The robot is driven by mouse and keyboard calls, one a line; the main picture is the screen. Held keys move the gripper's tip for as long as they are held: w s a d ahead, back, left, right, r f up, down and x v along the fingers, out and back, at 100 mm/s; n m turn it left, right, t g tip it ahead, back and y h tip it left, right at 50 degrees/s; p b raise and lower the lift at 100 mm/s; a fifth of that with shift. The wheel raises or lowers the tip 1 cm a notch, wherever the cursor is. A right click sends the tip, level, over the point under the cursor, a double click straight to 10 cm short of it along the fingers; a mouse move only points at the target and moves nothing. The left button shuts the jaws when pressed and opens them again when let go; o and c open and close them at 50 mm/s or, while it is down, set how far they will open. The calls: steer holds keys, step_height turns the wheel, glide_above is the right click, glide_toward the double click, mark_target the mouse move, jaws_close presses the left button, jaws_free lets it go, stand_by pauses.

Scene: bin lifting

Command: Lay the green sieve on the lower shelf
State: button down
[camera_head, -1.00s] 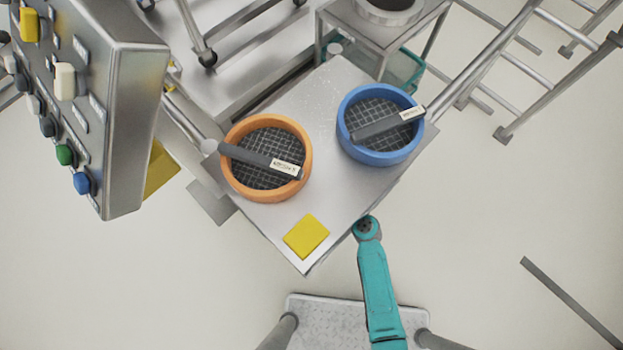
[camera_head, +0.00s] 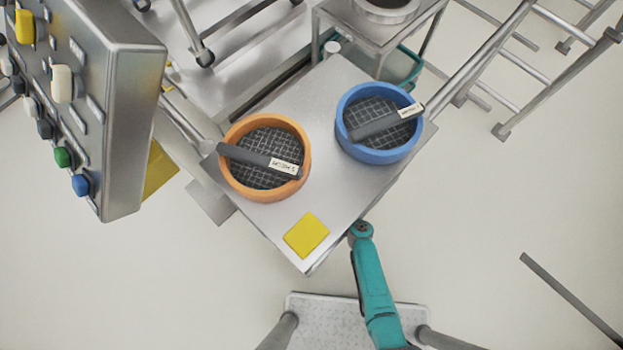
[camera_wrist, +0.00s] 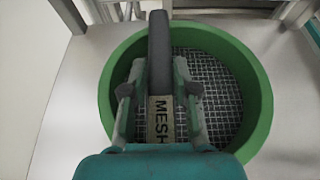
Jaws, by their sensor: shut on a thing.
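The green sieve (camera_wrist: 114,85) is a round green ring with a wire mesh floor and a dark bar handle across it, labelled "MESH". It shows only in the wrist view. My gripper (camera_wrist: 160,80) is shut on the handle, one finger on each side of the bar. A pale flat surface (camera_wrist: 75,110) lies below the sieve; I cannot tell whether the sieve touches it. In the head view, my gripper and the green sieve are hidden, and my teal arm reaches to the edge of the steel table (camera_head: 330,100). The lower shelf is hidden there beneath the tabletop.
On the tabletop are an orange sieve (camera_head: 238,187), a blue sieve (camera_head: 378,155) and a yellow square (camera_head: 307,235). A control panel (camera_head: 120,120) stands at the left.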

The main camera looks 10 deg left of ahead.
steer(key=c, duration=0.9)
jaws_free()
steer(key=shift+f, duration=0.1)
steer(key=shift+v, duration=6.05)
steer(key=shift+a, duration=0.1)
